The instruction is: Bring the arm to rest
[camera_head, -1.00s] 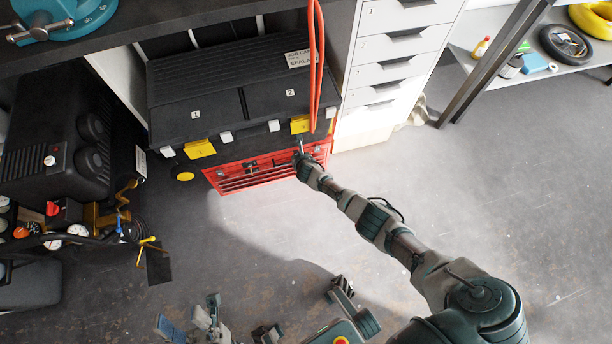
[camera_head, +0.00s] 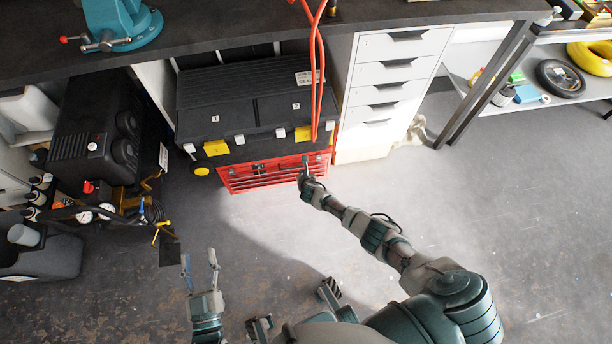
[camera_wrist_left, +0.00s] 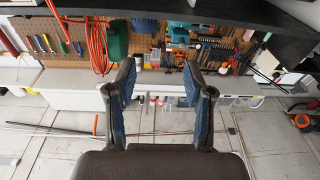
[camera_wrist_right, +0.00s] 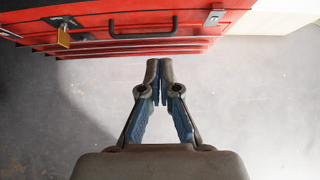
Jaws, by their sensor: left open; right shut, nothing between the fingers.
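My right arm reaches out from the lower right in the head view, and its gripper (camera_head: 305,165) is in front of the red tool chest (camera_head: 280,175) under the bench. In the right wrist view the fingers (camera_wrist_right: 160,68) are shut with nothing between them, just below the chest's lower edge in the picture. My left gripper (camera_head: 199,270) is at the lower left of the head view, over bare floor, fingers spread. In the left wrist view its fingers (camera_wrist_left: 163,75) are open and empty.
A black job case (camera_head: 250,110) sits on the red chest. Orange cable (camera_head: 316,80) hangs before it. A white drawer unit (camera_head: 385,85) stands right, a black machine (camera_head: 95,140) left. A workbench (camera_head: 230,30) with a teal vise (camera_head: 120,22) runs above. The floor in front is open.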

